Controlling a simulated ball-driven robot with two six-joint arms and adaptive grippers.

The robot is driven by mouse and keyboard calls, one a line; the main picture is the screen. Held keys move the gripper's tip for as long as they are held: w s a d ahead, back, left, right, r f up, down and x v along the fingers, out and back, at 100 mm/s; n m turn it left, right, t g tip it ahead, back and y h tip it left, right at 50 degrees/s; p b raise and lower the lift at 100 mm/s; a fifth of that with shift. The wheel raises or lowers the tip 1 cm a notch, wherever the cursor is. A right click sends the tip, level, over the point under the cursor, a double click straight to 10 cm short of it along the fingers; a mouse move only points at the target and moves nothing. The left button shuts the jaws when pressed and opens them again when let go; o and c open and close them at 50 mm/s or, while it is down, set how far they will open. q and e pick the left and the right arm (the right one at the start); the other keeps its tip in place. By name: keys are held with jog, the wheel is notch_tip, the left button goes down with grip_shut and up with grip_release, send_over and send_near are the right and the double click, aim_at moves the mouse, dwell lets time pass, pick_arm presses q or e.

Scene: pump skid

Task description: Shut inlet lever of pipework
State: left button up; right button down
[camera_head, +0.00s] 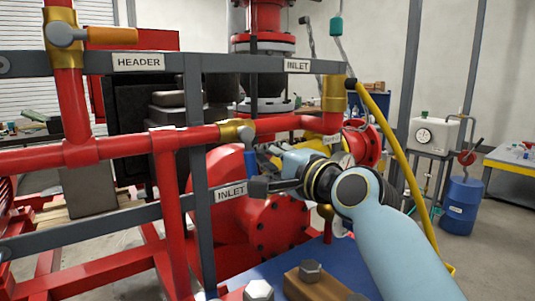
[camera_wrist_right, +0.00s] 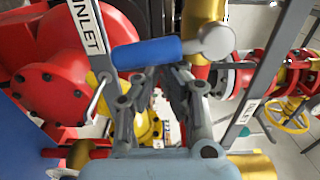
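A lever with a blue handle (camera_head: 250,162) hangs down from a brass valve (camera_head: 233,131) on the red horizontal pipe, across the pipe's line. An INLET label (camera_head: 230,193) is on the grey rail just below. In the right wrist view the blue handle (camera_wrist_right: 147,52) and its grey hub (camera_wrist_right: 214,42) lie just beyond the fingertips. My right gripper (camera_head: 262,174) is at the handle's right side. Its fingers (camera_wrist_right: 166,73) stand apart with a gap and nothing clearly between them; whether they touch the handle I cannot tell. My left gripper is not in view.
An orange lever (camera_head: 110,36) sits at upper left near the HEADER label (camera_head: 138,62). Another INLET label (camera_head: 298,65) is beside a brass fitting (camera_head: 334,92) at right. Grey rails and red pipes crowd the gripper. A yellow hose (camera_head: 401,165) runs down beside my right arm.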

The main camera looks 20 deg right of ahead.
jog(key=p+v, duration=0.3)
jog(key=v, duration=0.6)
jog(key=shift+d+f+p, duration=0.15)
jog(key=shift+d+p, duration=0.15)
jog(key=shift+d, duration=0.05)
dwell(0.4)
